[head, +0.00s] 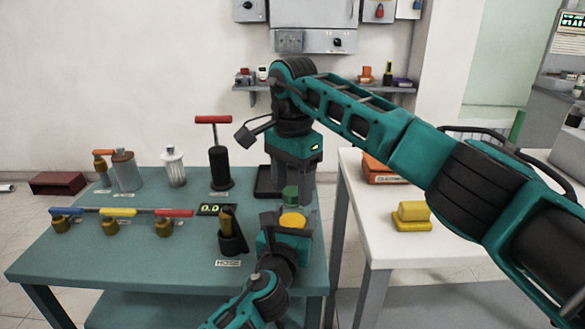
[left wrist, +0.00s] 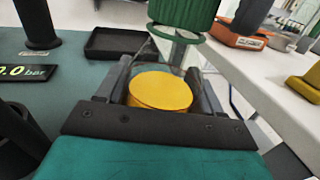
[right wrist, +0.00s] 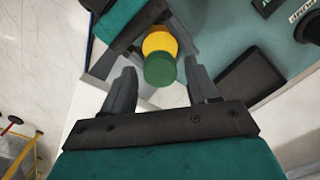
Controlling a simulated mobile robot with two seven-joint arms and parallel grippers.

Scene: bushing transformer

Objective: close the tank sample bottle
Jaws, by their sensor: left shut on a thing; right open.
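The sample bottle has a yellow body (head: 292,221), also in the left wrist view (left wrist: 160,92) and the right wrist view (right wrist: 159,42). My left gripper (head: 288,215) is shut around it, above the bench's right edge. A green ribbed cap (left wrist: 185,14) is over the bottle, with a clear neck-like part below it. It shows in the head view (head: 290,194) and right wrist view (right wrist: 160,70).
The teal bench (head: 130,255) holds several valves, a pump with a red handle (head: 213,119), a bar display (head: 215,209) and a black tray (left wrist: 117,44). A white table (head: 400,262) with yellow blocks (head: 411,212) stands right, across a gap.

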